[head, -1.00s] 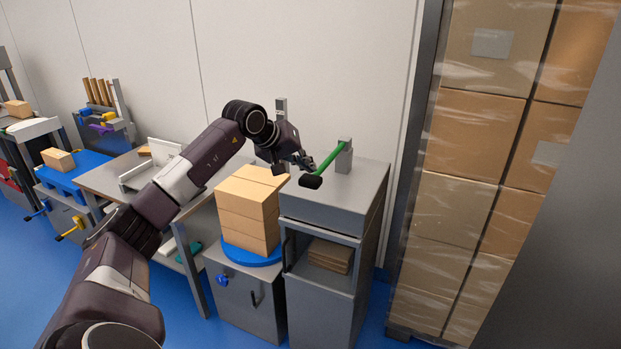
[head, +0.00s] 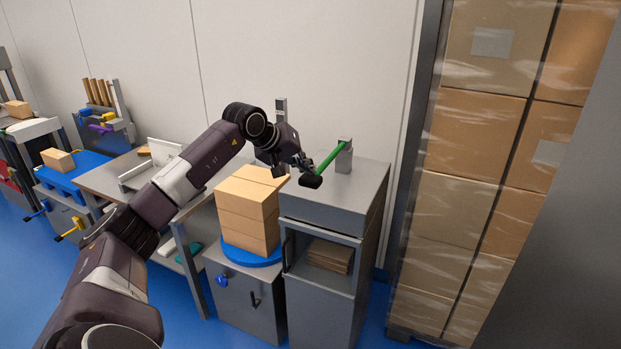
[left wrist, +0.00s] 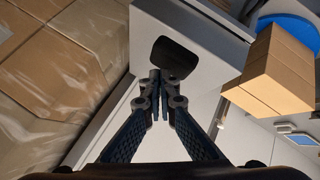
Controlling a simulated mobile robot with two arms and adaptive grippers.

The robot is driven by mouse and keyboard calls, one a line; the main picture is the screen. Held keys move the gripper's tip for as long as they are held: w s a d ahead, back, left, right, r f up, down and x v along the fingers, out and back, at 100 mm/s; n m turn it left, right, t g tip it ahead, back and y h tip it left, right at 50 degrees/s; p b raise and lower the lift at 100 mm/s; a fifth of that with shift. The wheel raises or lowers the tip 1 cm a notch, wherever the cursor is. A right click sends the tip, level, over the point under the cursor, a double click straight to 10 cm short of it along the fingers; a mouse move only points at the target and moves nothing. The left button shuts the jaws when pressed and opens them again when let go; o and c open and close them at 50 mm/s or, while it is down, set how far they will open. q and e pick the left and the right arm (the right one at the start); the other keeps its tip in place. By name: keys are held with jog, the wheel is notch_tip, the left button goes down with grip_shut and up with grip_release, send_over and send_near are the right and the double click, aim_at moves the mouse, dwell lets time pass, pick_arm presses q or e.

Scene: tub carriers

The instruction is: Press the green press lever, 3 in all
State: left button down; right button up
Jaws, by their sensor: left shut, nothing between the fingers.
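The green press lever (head: 330,158) reaches out from a grey post (head: 344,157) on top of a grey cabinet (head: 335,205). In the left wrist view the black pad (left wrist: 175,57) shows just past my fingertips. My left gripper (head: 292,178) is shut and empty, close beside the pad on its left. In the left wrist view the shut fingertips (left wrist: 160,82) overlap the pad's lower left edge; I cannot tell if they touch it. My right gripper is not in view.
Stacked cardboard boxes (head: 249,202) stand on a blue round plate (head: 245,255) left of the cabinet. Flat brown pieces (head: 329,255) lie in the cabinet's open bay. Wrapped cartons (head: 455,200) stand at the right. A grey workbench (head: 105,180) is at the left.

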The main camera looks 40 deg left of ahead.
aim_at(304, 181)
pick_arm(q)
jog(key=shift+f+b, duration=0.5)
jog(key=shift+f, duration=0.15)
dwell(0.4)
jog(key=shift+f+b, duration=1.45)
jog(key=shift+f, duration=0.5)
dwell(1.3)
jog(key=shift+r, duration=0.1)
dwell(0.5)
jog(key=shift+r+p, duration=2.45)
jog(key=shift+r, duration=0.45)
notch_tip(304, 181, up, 5)
jog(key=p, duration=0.4)
jog(key=shift+r, duration=0.1)
jog(key=shift+f, duration=0.2)
